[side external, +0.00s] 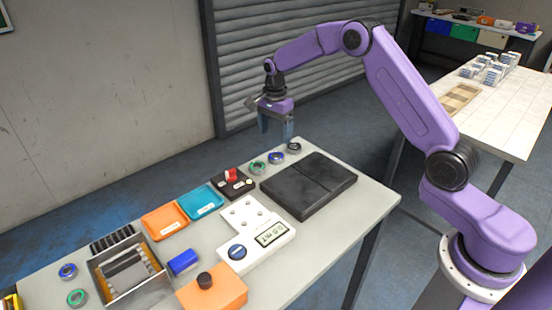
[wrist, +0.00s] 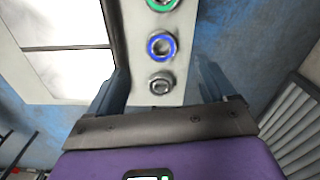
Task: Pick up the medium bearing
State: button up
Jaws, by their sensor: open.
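Three ring-shaped bearings lie in a row near the far edge of the table. One has a green ring (side external: 258,168), one a blue ring (side external: 276,158), and one is dark grey (side external: 293,148). In the wrist view the blue bearing (wrist: 161,47) lies between the green one (wrist: 163,4), cut off at the top, and the grey one (wrist: 161,83), which looks smallest. No label shows which is the medium one. My gripper (side external: 276,134) is open and empty above the row, fingers pointing down. In the wrist view the grey bearing sits between my fingers (wrist: 161,80).
A black two-panel pad (side external: 309,185) lies beside the row. A dark block with a red switch (side external: 232,177), blue (side external: 202,201) and orange trays, a white scale (side external: 255,236) and a metal bin (side external: 131,270) stand further left. More rings lie at the lower left.

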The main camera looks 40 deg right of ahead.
aim_at(275, 156)
jog(key=shift+d+f, duration=0.1)
jog(key=shift+f, duration=4.15)
jog(key=c, duration=1.2)
